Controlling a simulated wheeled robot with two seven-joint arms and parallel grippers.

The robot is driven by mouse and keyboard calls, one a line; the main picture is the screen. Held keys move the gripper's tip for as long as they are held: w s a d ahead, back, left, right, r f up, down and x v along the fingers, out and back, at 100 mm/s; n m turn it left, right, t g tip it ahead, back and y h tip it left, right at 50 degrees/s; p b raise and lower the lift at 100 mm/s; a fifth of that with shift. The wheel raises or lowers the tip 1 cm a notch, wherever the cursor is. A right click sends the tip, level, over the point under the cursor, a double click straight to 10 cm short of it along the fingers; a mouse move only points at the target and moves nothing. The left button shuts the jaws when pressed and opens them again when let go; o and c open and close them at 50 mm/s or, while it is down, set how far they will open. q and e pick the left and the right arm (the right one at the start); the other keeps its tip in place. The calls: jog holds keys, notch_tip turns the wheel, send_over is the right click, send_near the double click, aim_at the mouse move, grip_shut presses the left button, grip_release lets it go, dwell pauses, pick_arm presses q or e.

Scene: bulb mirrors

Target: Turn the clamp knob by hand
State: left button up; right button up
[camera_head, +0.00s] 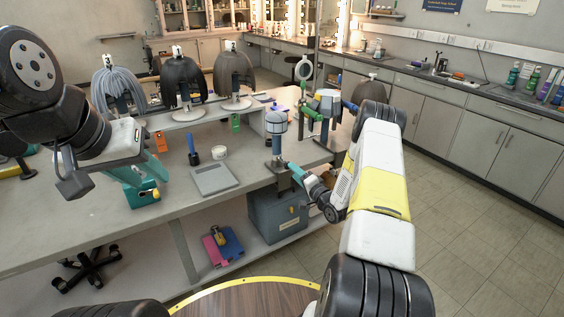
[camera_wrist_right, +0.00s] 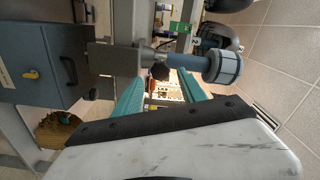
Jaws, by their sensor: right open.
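A clamp (camera_head: 277,163) sits at the bench's front edge. It carries an upright post with a blue-grey cylindrical head (camera_head: 277,124). In the right wrist view the grey clamp body (camera_wrist_right: 113,57) shows sideways, with a dark knob (camera_wrist_right: 160,72) beside the post. My right gripper (camera_head: 293,167) is open at the clamp. Its two teal fingers (camera_wrist_right: 160,88) lie on either side of the knob in that view; I cannot tell whether they touch it. My left gripper (camera_head: 146,163) is above the bench at the left, its jaw gap unclear.
A blue-grey cabinet (camera_head: 278,215) stands under the bench near the clamp. Several wigs on stands are behind. The floor at the right is clear.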

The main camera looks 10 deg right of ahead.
jog(key=shift+x, duration=1.4)
jog(key=shift+w+a, duration=0.1)
jog(key=shift+w, duration=0.25)
jog(key=shift+c, duration=0.3)
jog(key=c, duration=0.9)
